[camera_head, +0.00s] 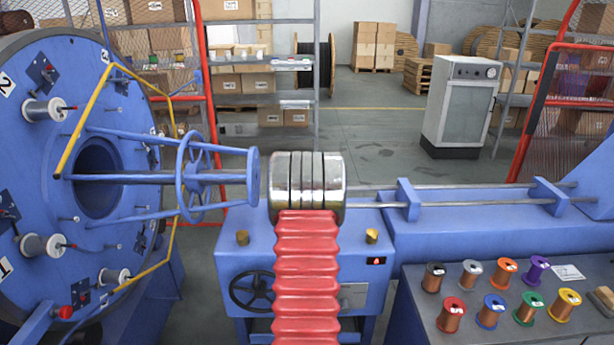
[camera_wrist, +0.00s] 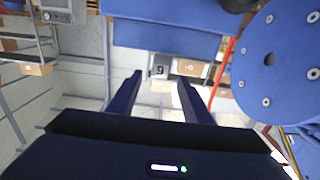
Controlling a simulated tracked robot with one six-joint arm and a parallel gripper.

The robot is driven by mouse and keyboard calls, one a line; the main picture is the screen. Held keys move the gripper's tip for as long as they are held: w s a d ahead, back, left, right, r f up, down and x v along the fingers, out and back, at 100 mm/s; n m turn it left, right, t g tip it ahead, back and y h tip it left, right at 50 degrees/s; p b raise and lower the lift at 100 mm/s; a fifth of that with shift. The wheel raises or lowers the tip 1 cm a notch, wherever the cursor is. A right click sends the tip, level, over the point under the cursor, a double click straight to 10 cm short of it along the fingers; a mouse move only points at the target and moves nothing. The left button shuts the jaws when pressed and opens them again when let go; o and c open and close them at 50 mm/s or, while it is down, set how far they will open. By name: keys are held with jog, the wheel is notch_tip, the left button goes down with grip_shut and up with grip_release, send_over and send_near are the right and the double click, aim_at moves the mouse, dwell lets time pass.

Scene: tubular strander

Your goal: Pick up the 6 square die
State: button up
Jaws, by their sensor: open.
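In the wrist view a small grey square block (camera_wrist: 158,71) with a dark mark on its face, readable as a 6 or a 9, shows beyond my fingertips, roughly between them. I cannot tell for sure that it is the 6 square die, or how far off it is. My gripper (camera_wrist: 157,80) is open, with its two dark blue fingers apart and nothing held between them. My gripper cannot be made out in the head view. No 6 square die can be picked out there; small items on the back shelf (camera_head: 292,62) are too small to read.
A blue strander disc (camera_head: 75,150) with bobbins stands at left. Several coloured wire spools (camera_head: 490,312) stand on a grey bench (camera_head: 428,318) at right. A white cabinet (camera_head: 462,105) and red mesh fences (camera_head: 530,120) stand behind. Open floor (camera_head: 375,135) lies at the back.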

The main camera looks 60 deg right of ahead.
jog(key=shift+x, duration=2.25)
jog(key=shift+c, duration=0.3)
grip_shut()
jog(key=shift+r, duration=0.15)
